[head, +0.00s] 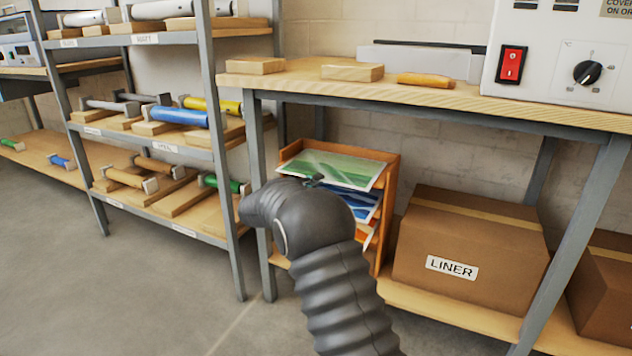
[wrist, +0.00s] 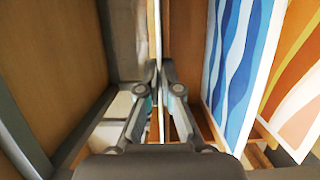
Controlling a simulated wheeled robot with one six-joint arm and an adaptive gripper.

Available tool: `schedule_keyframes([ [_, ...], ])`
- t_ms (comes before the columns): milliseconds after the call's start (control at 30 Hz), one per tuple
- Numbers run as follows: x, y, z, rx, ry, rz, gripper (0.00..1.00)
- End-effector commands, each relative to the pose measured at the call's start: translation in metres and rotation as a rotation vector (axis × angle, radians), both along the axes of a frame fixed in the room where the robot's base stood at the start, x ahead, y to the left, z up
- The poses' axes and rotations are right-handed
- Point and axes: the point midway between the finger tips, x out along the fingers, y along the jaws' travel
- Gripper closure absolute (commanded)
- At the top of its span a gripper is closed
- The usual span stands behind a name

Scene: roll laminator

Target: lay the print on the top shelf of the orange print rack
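The print (head: 345,168), a sheet with green bands and a pale border, is at top-shelf level in the orange print rack (head: 391,190). It looks roughly level; I cannot tell whether it rests on the shelf. My gripper (head: 314,181) is at its near edge, mostly hidden by my wrist in the head view. In the wrist view my gripper (wrist: 157,76) has its fingers closed on the thin sheet, seen edge-on. A blue wavy print (wrist: 238,70) and an orange print (wrist: 296,85) lie on the shelves below, to the right in that view.
The rack stands on the lower shelf of a workbench (head: 440,88), under its top. A LINER box (head: 470,235) stands close to its right. A bench leg (head: 258,190) and a metal shelf unit with rolls (head: 218,150) are to the left.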

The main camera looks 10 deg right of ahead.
Motion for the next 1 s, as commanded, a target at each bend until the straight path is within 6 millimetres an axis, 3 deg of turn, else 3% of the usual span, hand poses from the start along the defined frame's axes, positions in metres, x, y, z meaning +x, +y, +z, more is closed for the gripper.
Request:
schedule_keyframes([
  [333, 0.0, 0.0, -0.003, 0.0, -0.001, 0.0, 1.0],
  [467, 0.0, 0.0, -0.002, 0.0, 0.0, 0.0, 0.69],
  [867, 0.0, 0.0, 0.003, 0.0, 0.0, 0.0, 0.69],
  [1000, -0.011, 0.016, 0.001, 0.001, 0.001, 0.004, 0.69],
])
